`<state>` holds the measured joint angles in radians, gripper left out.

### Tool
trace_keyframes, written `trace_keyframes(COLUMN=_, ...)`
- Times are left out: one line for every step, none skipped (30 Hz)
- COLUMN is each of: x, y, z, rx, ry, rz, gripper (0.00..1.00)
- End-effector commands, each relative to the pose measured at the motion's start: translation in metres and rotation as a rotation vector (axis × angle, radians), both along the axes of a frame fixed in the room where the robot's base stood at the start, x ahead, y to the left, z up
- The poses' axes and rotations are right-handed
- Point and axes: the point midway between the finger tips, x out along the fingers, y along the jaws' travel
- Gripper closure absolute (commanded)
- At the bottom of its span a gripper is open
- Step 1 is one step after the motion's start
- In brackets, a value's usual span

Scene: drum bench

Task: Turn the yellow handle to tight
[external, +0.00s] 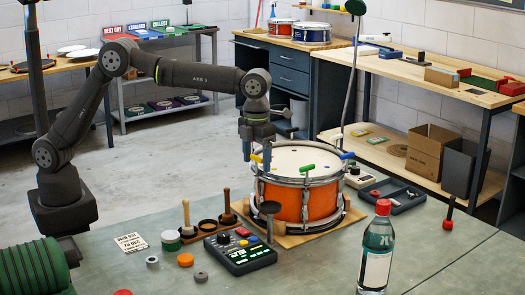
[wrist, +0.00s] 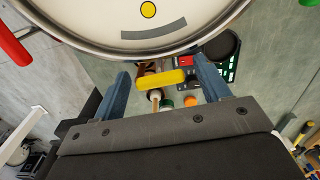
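The orange drum (external: 287,201) with a white head stands on a wooden board on the bench. The yellow handle (external: 256,158) is at the drum's near left rim, below my gripper (external: 257,150). In the wrist view the yellow handle (wrist: 160,79) lies crosswise between my two blue fingers (wrist: 161,72), just outside the drum rim (wrist: 150,52). My gripper is open, with a gap at each end of the handle. No contact shows. The grip on the handle's stem is hidden.
A green handle (external: 307,168) and a blue handle (external: 347,155) are on the rim; a red handle (wrist: 12,40) shows at the wrist view's upper left. A dark control box (external: 240,250), a black round pad (external: 269,207) and a bottle (external: 377,250) stand near the drum.

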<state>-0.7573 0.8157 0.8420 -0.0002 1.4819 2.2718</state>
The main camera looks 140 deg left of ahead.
Motion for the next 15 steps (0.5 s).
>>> trace_keyframes(x=0.000, y=0.000, z=0.000, rx=0.000, ry=0.001, rz=0.000, gripper=0.31)
trace_keyframes(x=0.000, y=0.000, z=0.000, rx=0.000, ry=0.001, rz=0.000, gripper=0.31)
trace_keyframes(x=0.000, y=0.000, z=0.000, rx=0.000, ry=0.001, rz=0.000, gripper=0.31)
trace_keyframes(x=0.000, y=0.000, z=0.000, rx=0.000, ry=0.001, rz=0.000, gripper=0.31)
trace_keyframes(x=0.000, y=0.000, z=0.001, rx=0.000, ry=0.001, rz=0.000, gripper=0.31)
trace_keyframes(x=0.000, y=0.000, z=0.003, rx=0.000, ry=0.000, rz=0.000, gripper=0.31)
trace_keyframes(x=0.000, y=0.000, z=0.006, rx=0.000, ry=0.000, rz=0.000, gripper=0.31)
trace_keyframes(x=0.000, y=0.000, z=0.009, rx=0.001, ry=-0.001, rz=0.000, gripper=0.31)
trace_keyframes(x=0.000, y=0.001, z=0.015, rx=0.002, ry=-0.002, rz=0.000, gripper=0.31)
trace_keyframes(x=0.000, y=0.000, z=0.020, rx=0.001, ry=-0.001, rz=0.000, gripper=0.31)
trace_keyframes(x=0.000, y=0.000, z=0.026, rx=0.002, ry=-0.002, rz=0.000, gripper=0.31)
trace_keyframes(x=0.000, y=0.000, z=0.035, rx=0.003, ry=-0.003, rz=0.000, gripper=0.31)
trace_keyframes(x=0.000, y=0.001, z=0.041, rx=0.003, ry=-0.003, rz=0.000, gripper=0.31)
trace_keyframes(x=0.000, y=0.001, z=0.049, rx=0.003, ry=-0.003, rz=0.000, gripper=0.31)
trace_keyframes(x=0.000, y=0.000, z=0.059, rx=0.003, ry=-0.003, rz=0.000, gripper=0.31)
